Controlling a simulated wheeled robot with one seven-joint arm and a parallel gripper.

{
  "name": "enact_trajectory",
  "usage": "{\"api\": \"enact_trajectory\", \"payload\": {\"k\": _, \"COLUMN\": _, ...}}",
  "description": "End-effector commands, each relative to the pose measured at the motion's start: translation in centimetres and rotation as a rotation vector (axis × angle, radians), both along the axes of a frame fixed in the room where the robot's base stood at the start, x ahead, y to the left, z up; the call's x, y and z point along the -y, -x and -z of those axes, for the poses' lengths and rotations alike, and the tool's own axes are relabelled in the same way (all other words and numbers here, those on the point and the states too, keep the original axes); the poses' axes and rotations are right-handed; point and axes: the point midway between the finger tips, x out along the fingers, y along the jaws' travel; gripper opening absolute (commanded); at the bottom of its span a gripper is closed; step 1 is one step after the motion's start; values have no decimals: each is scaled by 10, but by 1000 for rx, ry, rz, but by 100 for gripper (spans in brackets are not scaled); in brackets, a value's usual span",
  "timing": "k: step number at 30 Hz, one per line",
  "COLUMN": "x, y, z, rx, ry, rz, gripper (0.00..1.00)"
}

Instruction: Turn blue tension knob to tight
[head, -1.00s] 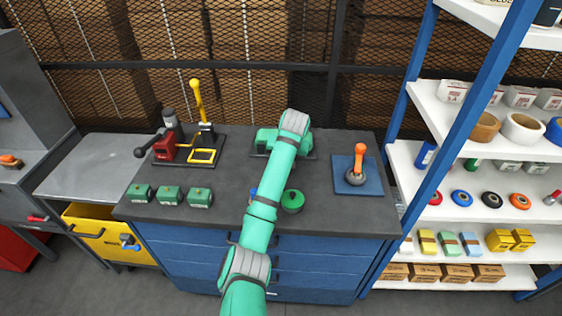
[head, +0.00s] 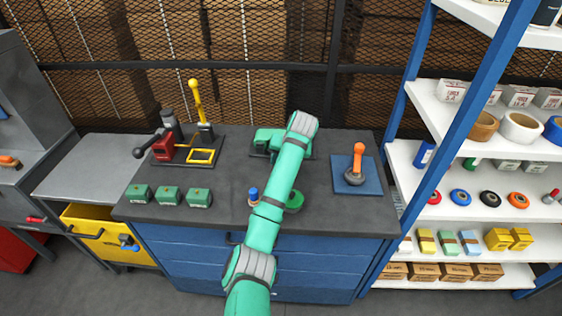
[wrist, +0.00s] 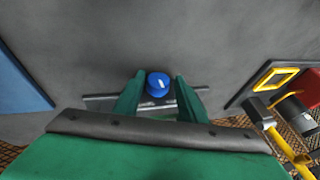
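The blue knob (wrist: 158,84) is round with a small white mark on its face. In the wrist view it stands between the tips of my gripper's two green fingers (wrist: 158,86), with a gap on each side. My gripper is open. A dark base plate (wrist: 100,102) shows behind the knob, partly hidden by the fingers. In the head view my gripper (head: 266,141) is over the back middle of the bench, and I cannot see the knob there. I cannot read any tight marking.
A blue-topped item (head: 254,194) and a green round item (head: 296,201) stand near the bench front. Green blocks (head: 170,196) are at left, a red press (head: 164,149) behind them.

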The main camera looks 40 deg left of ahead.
Motion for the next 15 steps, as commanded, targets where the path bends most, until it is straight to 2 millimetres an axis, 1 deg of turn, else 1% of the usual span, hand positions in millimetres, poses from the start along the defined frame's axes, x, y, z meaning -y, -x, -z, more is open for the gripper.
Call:
{"api": "enact_trajectory", "payload": {"k": 4, "x": 1, "y": 0, "z": -2, "rx": 1, "ry": 0, "rz": 2, "gripper": 37}}
{"api": "enact_trajectory", "payload": {"k": 7, "x": 5, "y": 1, "z": -10, "rx": 2, "ry": -1, "rz": 2, "gripper": 37}}
{"api": "enact_trajectory", "payload": {"k": 11, "x": 13, "y": 5, "z": -27, "rx": 4, "ry": -1, "rz": 3, "gripper": 37}}
{"api": "enact_trajectory", "payload": {"k": 15, "x": 24, "y": 10, "z": -50, "rx": 3, "ry": -2, "rz": 3, "gripper": 37}}
